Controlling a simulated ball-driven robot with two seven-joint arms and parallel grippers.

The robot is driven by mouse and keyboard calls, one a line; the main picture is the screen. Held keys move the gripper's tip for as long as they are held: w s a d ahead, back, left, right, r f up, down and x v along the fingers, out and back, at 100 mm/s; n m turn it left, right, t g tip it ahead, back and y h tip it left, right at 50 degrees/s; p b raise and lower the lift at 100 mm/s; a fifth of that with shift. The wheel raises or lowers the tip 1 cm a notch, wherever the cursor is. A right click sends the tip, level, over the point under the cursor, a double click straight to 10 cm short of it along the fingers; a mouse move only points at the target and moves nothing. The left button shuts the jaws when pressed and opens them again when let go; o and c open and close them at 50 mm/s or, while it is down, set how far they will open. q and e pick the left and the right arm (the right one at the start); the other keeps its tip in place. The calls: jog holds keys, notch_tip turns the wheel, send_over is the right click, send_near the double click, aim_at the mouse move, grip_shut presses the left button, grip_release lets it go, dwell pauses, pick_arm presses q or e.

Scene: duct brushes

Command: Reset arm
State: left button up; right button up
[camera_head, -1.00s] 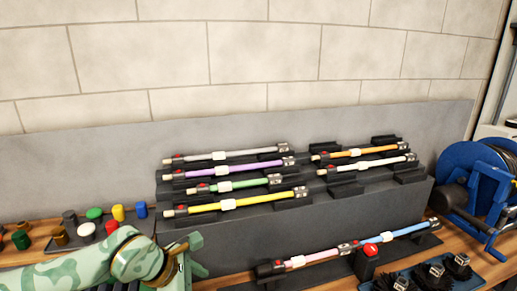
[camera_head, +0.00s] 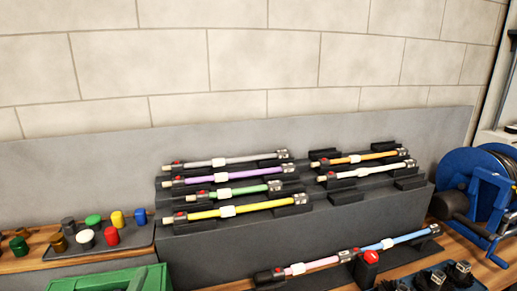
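Neither of my grippers shows in the head view, and no part of my arms is clearly in sight. Several rods lie on the dark stepped rack (camera_head: 250,250). On its left side are a grey rod (camera_head: 240,160), a purple rod (camera_head: 228,178), a green rod (camera_head: 240,190) and a yellow rod (camera_head: 250,208). On its right side are an orange rod (camera_head: 370,157) and a white rod (camera_head: 370,170). A pink rod (camera_head: 318,264) and a blue rod (camera_head: 400,239) lie end to end on a low dark stand in front.
A tray (camera_head: 140,238) of several coloured caps is at the left. A green box (camera_head: 70,286) is cut off at the bottom. A red button (camera_head: 371,257) stands in front of the rods. Black brush heads (camera_head: 432,277) are at the bottom right, near a blue reel (camera_head: 470,185).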

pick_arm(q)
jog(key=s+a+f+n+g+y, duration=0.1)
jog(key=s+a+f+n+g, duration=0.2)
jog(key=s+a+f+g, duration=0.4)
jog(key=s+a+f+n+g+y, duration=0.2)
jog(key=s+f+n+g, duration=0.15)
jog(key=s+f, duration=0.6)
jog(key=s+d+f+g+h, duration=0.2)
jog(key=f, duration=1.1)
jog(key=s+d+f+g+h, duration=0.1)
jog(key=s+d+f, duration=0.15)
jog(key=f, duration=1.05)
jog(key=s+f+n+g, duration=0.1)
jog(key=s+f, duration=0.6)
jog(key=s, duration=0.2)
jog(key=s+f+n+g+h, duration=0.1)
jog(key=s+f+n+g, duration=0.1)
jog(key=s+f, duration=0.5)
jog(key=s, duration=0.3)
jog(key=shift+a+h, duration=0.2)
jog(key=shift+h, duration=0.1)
